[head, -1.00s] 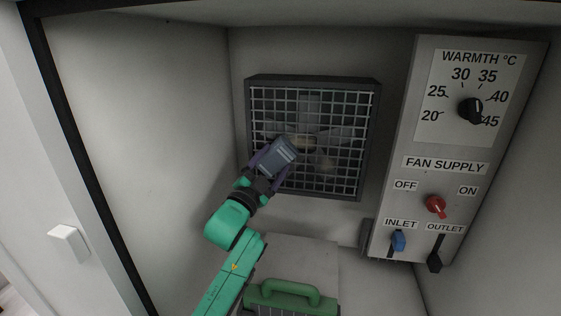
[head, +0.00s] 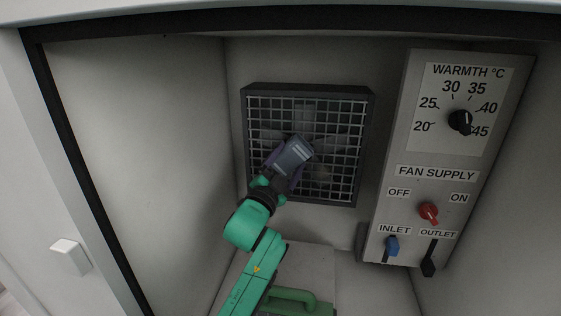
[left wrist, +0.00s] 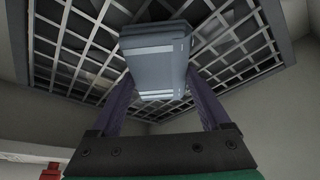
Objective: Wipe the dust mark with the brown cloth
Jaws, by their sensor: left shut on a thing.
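My left gripper (head: 288,163) is in front of a square fan grille (head: 338,150) on the back wall. Its purple fingers are shut on a grey-blue block (head: 297,152) with pale stripes. In the left wrist view the block (left wrist: 155,60) sits between the two fingers, with the grille behind it. I cannot tell whether the block touches the grille. I see no brown cloth and no dust mark in these views. My right gripper is not in view.
A control panel (head: 411,145) on the right carries a black warmth dial (head: 460,121), a red fan switch (head: 428,211), a blue inlet lever (head: 392,246) and a black outlet lever (head: 429,262). A green handle (head: 290,297) stands below. Pale walls enclose the space.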

